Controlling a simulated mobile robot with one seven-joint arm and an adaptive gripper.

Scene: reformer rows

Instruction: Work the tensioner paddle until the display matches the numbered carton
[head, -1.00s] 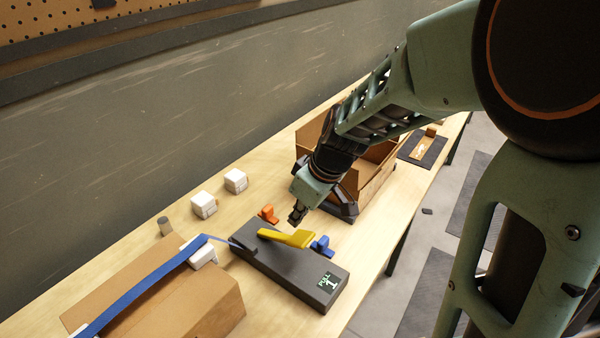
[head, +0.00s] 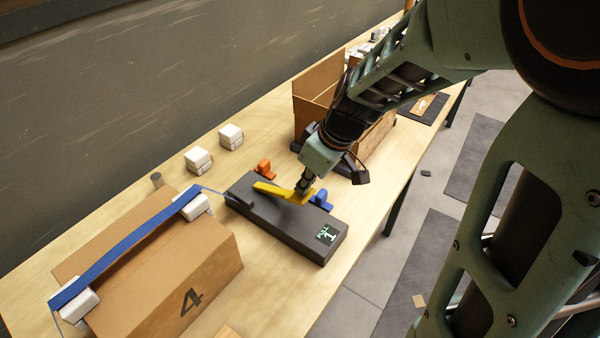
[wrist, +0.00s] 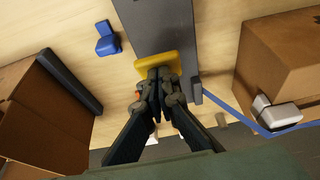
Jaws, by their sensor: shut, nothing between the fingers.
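The yellow tensioner paddle (head: 270,189) lies along the top of a dark grey tensioner body (head: 280,222) on the workbench. The display (head: 326,235) at the body's near end reads "PULL 1". The numbered carton (head: 190,285) stands to the left, marked 4, with a blue strap (head: 125,248) over white corner blocks. My gripper (head: 304,192) is shut and empty at the paddle's right end. In the wrist view, my closed fingertips (wrist: 158,76) overlap the edge of the yellow paddle (wrist: 150,63). I cannot tell whether they touch it.
An orange piece (head: 265,170) and a blue piece (head: 321,200) flank the tensioner body. Two white blocks (head: 198,160) (head: 231,136) and a small grey cylinder (head: 157,180) stand behind. An open carton (head: 318,95) stands at the back, near my arm.

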